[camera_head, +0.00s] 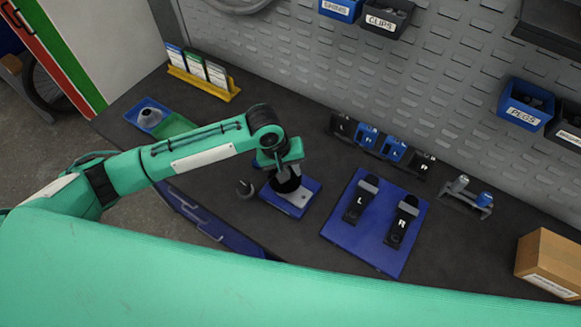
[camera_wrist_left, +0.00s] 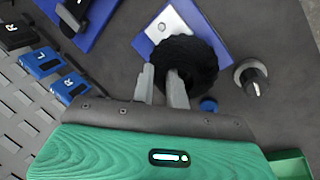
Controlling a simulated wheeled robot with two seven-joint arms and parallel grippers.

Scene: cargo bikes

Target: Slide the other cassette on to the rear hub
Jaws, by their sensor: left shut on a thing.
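My left gripper (camera_head: 287,172) is shut on a black toothed cassette (camera_wrist_left: 188,58), whose edge shows beyond the fingers in the left wrist view. The same cassette shows dark under the gripper (camera_head: 286,183) in the head view. It is over or on a blue base with a pale metal plate (camera_head: 298,199); whether it touches is hidden. Beside the base stands a small grey round piece with an upright dark-tipped stub (camera_head: 245,189), which also shows in the left wrist view (camera_wrist_left: 251,76). I cannot tell which piece is the rear hub. My right gripper is out of view.
A blue mat (camera_head: 370,252) with two black pedals marked L and R lies to the right. Behind it stands a row of black and blue labelled parts (camera_head: 383,144). A blue tray (camera_head: 140,104) with a grey cone is at left, a cardboard box (camera_head: 548,262) at right.

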